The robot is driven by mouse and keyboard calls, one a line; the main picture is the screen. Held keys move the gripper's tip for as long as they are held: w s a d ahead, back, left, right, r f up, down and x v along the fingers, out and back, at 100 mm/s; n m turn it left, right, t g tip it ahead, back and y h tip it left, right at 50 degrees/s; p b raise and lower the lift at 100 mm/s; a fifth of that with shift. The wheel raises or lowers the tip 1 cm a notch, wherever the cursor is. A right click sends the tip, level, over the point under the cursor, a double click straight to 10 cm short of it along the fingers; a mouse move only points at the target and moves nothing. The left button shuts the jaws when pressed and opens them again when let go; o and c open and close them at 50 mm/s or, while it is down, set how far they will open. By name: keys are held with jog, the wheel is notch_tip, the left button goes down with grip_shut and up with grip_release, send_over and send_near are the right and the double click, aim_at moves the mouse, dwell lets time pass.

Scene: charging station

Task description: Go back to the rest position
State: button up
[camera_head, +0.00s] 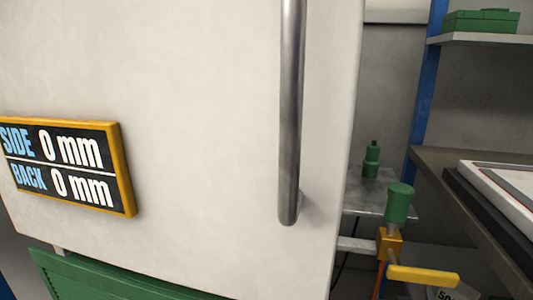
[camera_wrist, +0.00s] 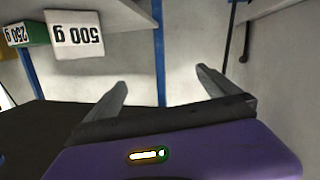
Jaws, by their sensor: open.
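My gripper (camera_wrist: 162,80) shows in the wrist view with its two grey fingers wide apart and nothing between them. Its purple body fills the bottom of that view. A pale wall and a blue post (camera_wrist: 158,60) lie beyond the fingers. I do not make out my gripper in the head view. There, a large white door or panel (camera_head: 210,120) with a vertical metal handle (camera_head: 291,110) fills most of the picture.
A sign (camera_head: 70,165) on the panel reads SIDE 0 mm, BACK 0 mm. At right are a green cylinder (camera_head: 398,203), a yellow bar (camera_head: 423,276) and a shelf with a green box (camera_head: 480,21). The wrist view shows an inverted 500 g block (camera_wrist: 75,35) and 250 g block (camera_wrist: 27,33).

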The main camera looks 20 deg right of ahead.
jog(key=s+a+n+t+y, duration=0.3)
jog(key=s+a+n+y, duration=0.1)
jog(key=s+a, duration=0.4)
jog(key=s+a+n+t+y, duration=0.2)
jog(key=s+a+n+y, duration=0.25)
jog(key=a, duration=0.55)
jog(key=s+a+r+m+g+y, duration=0.15)
jog(key=s+a, duration=0.35)
jog(key=s, duration=0.7)
jog(key=s+a+r+g+y, duration=0.15)
jog(key=s+a, duration=0.35)
jog(key=s, duration=0.6)
notch_tip(320, 180, up, 34)
jog(key=t+p, duration=0.1)
jog(key=p, duration=3.2)
jog(key=shift+a, duration=0.15)
jog(key=shift+w+f+h, duration=0.1)
jog(key=shift+h, duration=0.15)
jog(key=shift+c, duration=0.2)
